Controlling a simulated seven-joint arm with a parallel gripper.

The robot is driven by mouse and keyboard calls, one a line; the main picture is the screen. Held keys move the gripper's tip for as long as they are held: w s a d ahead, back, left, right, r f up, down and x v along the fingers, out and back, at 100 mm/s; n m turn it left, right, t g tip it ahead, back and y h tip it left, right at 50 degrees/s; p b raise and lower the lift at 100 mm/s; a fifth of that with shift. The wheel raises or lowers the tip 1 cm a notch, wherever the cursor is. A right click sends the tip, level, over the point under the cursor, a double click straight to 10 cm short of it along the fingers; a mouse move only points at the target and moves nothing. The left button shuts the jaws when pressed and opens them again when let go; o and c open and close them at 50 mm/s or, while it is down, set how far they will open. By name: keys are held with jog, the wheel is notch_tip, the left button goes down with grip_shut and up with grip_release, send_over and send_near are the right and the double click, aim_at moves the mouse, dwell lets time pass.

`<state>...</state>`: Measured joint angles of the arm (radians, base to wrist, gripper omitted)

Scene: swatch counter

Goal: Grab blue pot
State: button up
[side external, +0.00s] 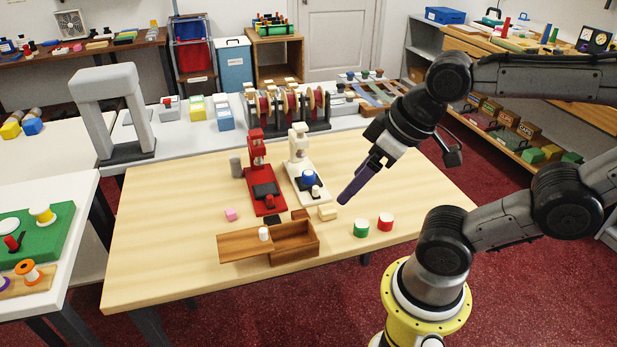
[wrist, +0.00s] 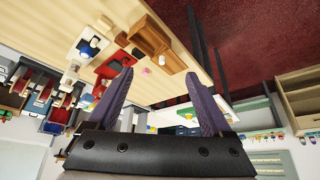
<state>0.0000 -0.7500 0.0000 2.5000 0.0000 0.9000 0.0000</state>
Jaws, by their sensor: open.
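A small round blue pot (side external: 309,176) sits on the base of the white press (side external: 298,146) on the wooden table. In the wrist view, a small blue patch (wrist: 84,49) beside a white top appears to be the same pot. My gripper (side external: 346,199) hangs above the table, to the right of the blue pot and apart from it. Its purple fingers stand wide apart with nothing between them in the wrist view (wrist: 160,95). A green pot (side external: 361,229) and a red pot (side external: 385,222), both with white tops, stand at the right front of the table.
A red press (side external: 260,175) stands left of the white one. A small white-topped piece (side external: 316,192) sits just in front of the blue pot. The table's left side is clear.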

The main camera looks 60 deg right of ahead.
jog(key=w+d+r+m+h, duration=0.2)
jog(key=w+d+r+m, duration=0.25)
jog(key=w+m, duration=0.3)
jog(key=m+g+h, duration=0.2)
jog(key=m+g, duration=0.3)
jog(key=m, duration=0.5)
send_over(308, 173)
jog(key=a, duration=0.3)
jog(key=shift+n, duration=0.25)
jog(key=f, duration=2.2)
jog(key=shift+w+d, duration=0.1)
jog(key=shift+d, duration=0.1)
jog(key=shift+s+x, duration=0.2)
jog(key=shift+x, duration=1.3)
jog(key=shift+s+x, duration=0.15)
jog(key=shift+x, duration=1.35)
jog(key=shift+h, duration=0.3)
grip_shut()
